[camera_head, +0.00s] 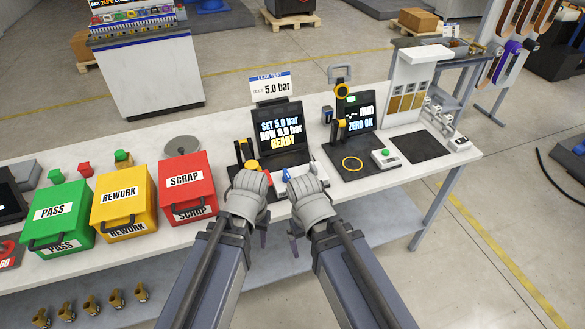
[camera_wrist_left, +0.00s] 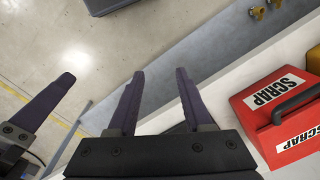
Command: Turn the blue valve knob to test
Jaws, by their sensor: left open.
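A small blue part (camera_head: 286,175), which looks like the valve knob, shows at the front of the leak test station, just above and between my wrists. Its lower part and any "test" marking cannot be made out. My left gripper (camera_head: 263,238) hangs in front of the table edge, below the knob and apart from it. In the left wrist view its two fingers (camera_wrist_left: 160,88) are spread with nothing between them. My right gripper (camera_head: 293,244) hangs beside it, mostly hidden by its wrist; one finger shows in the left wrist view (camera_wrist_left: 48,102).
The station's screen (camera_head: 279,130) reads set 5.0 bar, now 0.0 bar, ready. Red (camera_head: 187,174), yellow (camera_head: 122,190) and green (camera_head: 52,207) boxes stand left. A second station (camera_head: 359,120) stands right.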

